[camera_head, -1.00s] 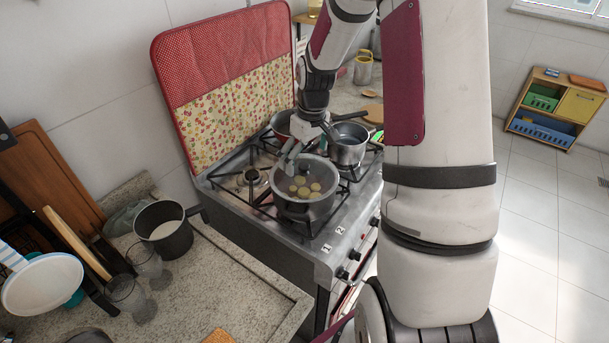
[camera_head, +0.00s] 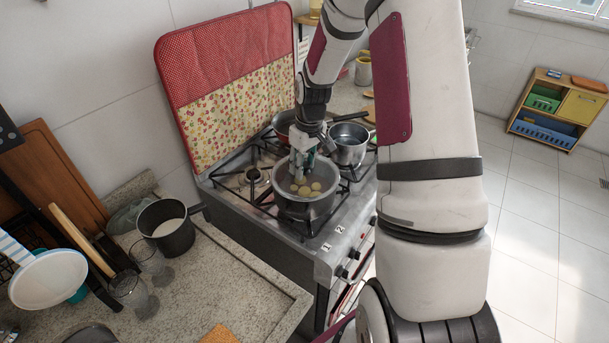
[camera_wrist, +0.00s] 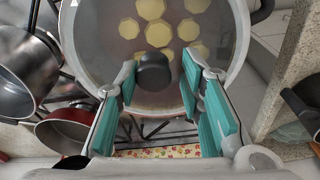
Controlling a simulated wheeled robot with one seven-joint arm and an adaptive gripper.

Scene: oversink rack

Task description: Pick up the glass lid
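The glass lid (camera_wrist: 95,50) covers a grey pot on the stove, and round yellow slices show through it. Its dark knob (camera_wrist: 153,71) is near the middle of the wrist view. In the head view the lid (camera_head: 311,205) shows on the pot (camera_head: 305,213). My gripper (camera_wrist: 158,78) is open over the lid. Its teal-padded fingers stand on either side of the knob, with gaps visible between pads and knob. In the head view my gripper (camera_head: 303,172) points down at the back of the lid and hides the knob.
A steel saucepan (camera_head: 349,146) stands close to the right of the pot, with a red pan (camera_head: 283,122) behind. The stove (camera_head: 320,247) has a padded red backsplash (camera_head: 220,60) behind it. A dark pot (camera_head: 167,232) and glasses stand on the left counter (camera_head: 225,285).

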